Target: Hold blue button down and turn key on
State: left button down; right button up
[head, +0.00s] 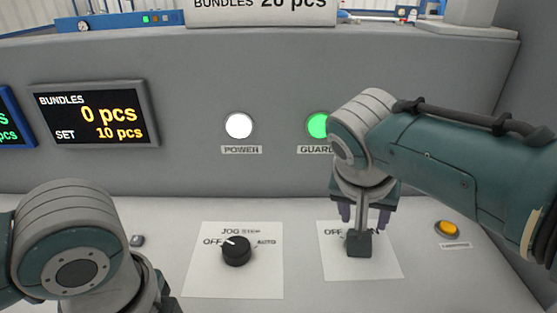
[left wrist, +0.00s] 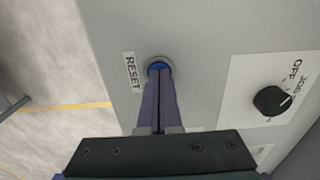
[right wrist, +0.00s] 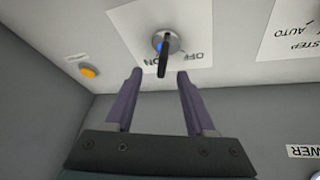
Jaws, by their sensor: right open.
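The blue button (left wrist: 158,67), beside a RESET label, shows in the left wrist view. My left gripper (left wrist: 158,76) is shut with nothing seen between its fingers, its tips over the button's lower part; whether they press it I cannot tell. In the head view my left arm hides the button. The dark key (head: 359,243) stands in a silver lock on a white OFF/ON plate; it also shows in the right wrist view (right wrist: 165,60). My right gripper (head: 364,216) is open, its fingertips (right wrist: 159,75) on either side of the key's line and seemingly short of it.
A black jog selector knob (head: 237,251) sits on a plate left of the key. A yellow button (head: 447,229) is to the key's right. The white power lamp (head: 239,126) and green guard lamp (head: 317,125) are lit. A display (head: 95,115) reads 0 pcs.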

pick_arm(q)
jog(key=shift+s+a+f, duration=0.1)
jog(key=shift+a+f, duration=0.15)
jog(key=shift+f, duration=0.15)
pick_arm(e)
jog(key=shift+r, duration=2.65)
pick_arm(q)
notch_tip(320, 180, up, 11)
jog(key=shift+d+f, duration=0.2)
jog(key=shift+d, duration=0.05)
pick_arm(e)
jog(key=shift+d+r, duration=0.1)
jog(key=shift+d, duration=0.05)
jog(key=shift+s, duration=0.15)
